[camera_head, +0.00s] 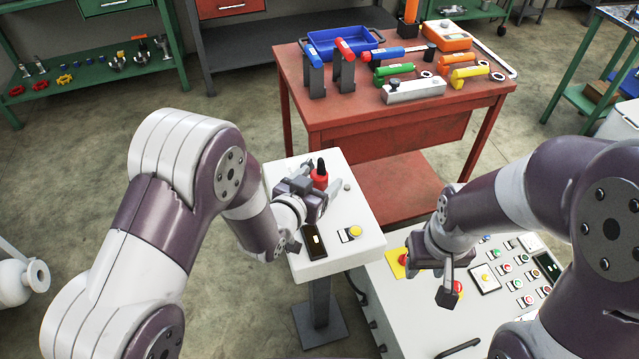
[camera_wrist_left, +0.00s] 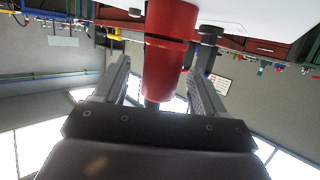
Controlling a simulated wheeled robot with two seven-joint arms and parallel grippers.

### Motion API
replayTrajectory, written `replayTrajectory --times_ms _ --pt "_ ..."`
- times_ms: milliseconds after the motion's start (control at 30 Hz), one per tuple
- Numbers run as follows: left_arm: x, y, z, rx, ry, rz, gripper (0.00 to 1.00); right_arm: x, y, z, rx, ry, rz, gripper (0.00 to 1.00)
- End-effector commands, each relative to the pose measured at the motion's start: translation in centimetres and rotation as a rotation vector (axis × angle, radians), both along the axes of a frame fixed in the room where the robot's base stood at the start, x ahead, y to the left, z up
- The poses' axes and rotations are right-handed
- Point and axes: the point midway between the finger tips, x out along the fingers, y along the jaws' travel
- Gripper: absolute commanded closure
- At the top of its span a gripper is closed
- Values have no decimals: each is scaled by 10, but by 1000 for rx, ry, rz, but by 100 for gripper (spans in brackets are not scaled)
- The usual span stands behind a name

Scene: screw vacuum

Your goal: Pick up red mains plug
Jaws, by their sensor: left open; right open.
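The red mains plug (camera_head: 320,178) stands on the white pedestal panel (camera_head: 365,215), with a black part on top. My left gripper (camera_head: 318,190) is at the plug, its fingers reaching toward it. In the left wrist view the red plug (camera_wrist_left: 168,50) lies between the two open fingers of the left gripper (camera_wrist_left: 155,85). I cannot tell whether a finger touches it. My right gripper (camera_head: 450,280) is open and empty above the large control console (camera_head: 400,305).
The pedestal panel also holds a dark display (camera_head: 314,241) and a yellow button (camera_head: 355,231). A red workbench (camera_head: 390,125) with several tools and a blue tray (camera_head: 343,42) stands behind. The console on the right has several buttons.

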Motion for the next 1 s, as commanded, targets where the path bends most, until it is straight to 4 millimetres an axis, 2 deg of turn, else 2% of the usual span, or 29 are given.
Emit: replayTrajectory --times_ms 100,267,333,467,500,767,867,1000 --pt "8 -4 -3 0 0 0 29 0 0 0 0 0 0 57" --pt "8 -4 -3 0 1 0 29 0 0 0 0 0 0 57" --pt "8 -4 -3 0 1 0 45 0 0 0 0 0 0 57" --pt "8 -4 -3 0 1 0 88 0 0 0 0 0 0 57" --pt "8 -4 -3 0 1 0 90 0 0 0 0 0 0 57" --pt "8 -4 -1 0 0 0 90 0 0 0 0 0 0 57" --pt "8 -4 7 -1 -3 0 90 0 0 1 0 0 0 57" --pt "8 -4 30 -2 -4 0 90 0 0 4 0 0 0 57"
